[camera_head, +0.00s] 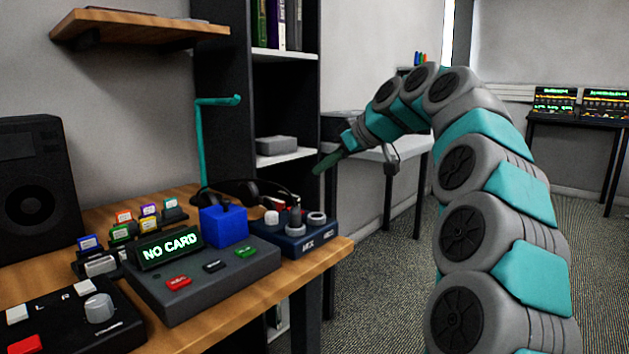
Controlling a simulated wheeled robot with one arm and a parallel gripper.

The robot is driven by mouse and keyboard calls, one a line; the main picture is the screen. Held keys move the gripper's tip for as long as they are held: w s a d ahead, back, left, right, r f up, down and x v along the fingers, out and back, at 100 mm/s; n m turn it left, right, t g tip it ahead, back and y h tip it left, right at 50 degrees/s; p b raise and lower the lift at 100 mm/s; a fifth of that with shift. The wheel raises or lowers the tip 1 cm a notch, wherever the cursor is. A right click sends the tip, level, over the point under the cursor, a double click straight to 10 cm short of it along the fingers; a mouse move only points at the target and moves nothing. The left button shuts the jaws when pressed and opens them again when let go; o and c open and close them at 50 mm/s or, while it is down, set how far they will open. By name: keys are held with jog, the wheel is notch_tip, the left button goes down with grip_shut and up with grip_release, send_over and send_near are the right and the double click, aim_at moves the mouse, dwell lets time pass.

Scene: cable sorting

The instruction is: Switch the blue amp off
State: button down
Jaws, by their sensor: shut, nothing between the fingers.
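A bright blue box (223,226), with a small dark part at its top, stands on the wooden desk behind the "NO CARD" device. To its right is a dark navy box (295,236) with a white button, a reddish part and grey knobs. I cannot tell for certain which of the two is the blue amp, nor read any switch position. My gripper (318,170) is shut and empty, in the air above and to the right of both boxes, apart from them. My arm reaches in from the right.
A grey device (212,283) showing "NO CARD" and a black control box (75,322) stand in front. Coloured cards and a speaker (35,187) are at left. Open floor lies right.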

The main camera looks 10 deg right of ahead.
jog(key=x, duration=0.6)
jog(key=f+x, duration=0.1)
jog(key=x, duration=0.3)
jog(key=shift+s+d, duration=0.2)
jog(key=shift+s, duration=0.15)
jog(key=shift+w+f, duration=0.15)
jog(key=shift+f, duration=1)
jog(key=shift+w, duration=0.1)
jog(key=shift+a+f+g+h, duration=0.1)
jog(key=shift+f+g+h, duration=0.1)
jog(key=shift+g+h, duration=0.1)
jog(key=shift+p, duration=0.3)
jog(key=shift+w+a+r, duration=0.25)
jog(key=shift+w+a, duration=0.2)
jog(key=shift+w, duration=0.15)
